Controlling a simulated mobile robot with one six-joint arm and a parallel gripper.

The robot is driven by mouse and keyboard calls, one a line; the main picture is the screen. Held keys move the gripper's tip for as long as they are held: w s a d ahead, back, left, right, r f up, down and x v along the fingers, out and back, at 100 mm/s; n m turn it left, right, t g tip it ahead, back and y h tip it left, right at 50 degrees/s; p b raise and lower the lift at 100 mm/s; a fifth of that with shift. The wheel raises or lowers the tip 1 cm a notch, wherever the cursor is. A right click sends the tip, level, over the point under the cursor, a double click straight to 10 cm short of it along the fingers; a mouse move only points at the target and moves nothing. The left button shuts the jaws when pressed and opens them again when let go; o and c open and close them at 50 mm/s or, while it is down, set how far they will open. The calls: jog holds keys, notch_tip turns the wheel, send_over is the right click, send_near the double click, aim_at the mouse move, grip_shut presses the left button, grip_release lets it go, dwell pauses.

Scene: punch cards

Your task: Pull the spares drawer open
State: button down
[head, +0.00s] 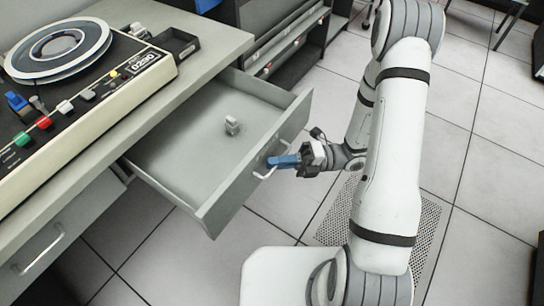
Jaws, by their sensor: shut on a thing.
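The grey drawer (187,165) under the desk stands pulled well out, with its inside in view. Its front panel (232,201) faces right, toward my arm. My gripper (271,164) reaches in from the right at the drawer front. Its blue fingers are shut on the drawer's metal handle (262,174). Part of the handle is hidden behind the fingers. A small light grey object (232,125) sits inside the drawer, apart from the gripper.
The desk top (209,42) carries a console (110,88) with a reel (58,50), coloured buttons and a display. A small dark tray (176,42) sits behind it. Another drawer with a handle (40,250) is at lower left. Tiled floor (470,190) lies clear at right.

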jog(key=shift+w+r, duration=0.1)
jog(key=shift+w, duration=0.15)
jog(key=c, duration=1.8)
grip_release()
jog(key=shift+c, duration=0.2)
jog(key=shift+o, duration=0.2)
jog(key=shift+s+a, duration=0.1)
jog(key=v, duration=0.8)
jog(key=shift+p, duration=0.45)
jog(key=shift+a, duration=0.1)
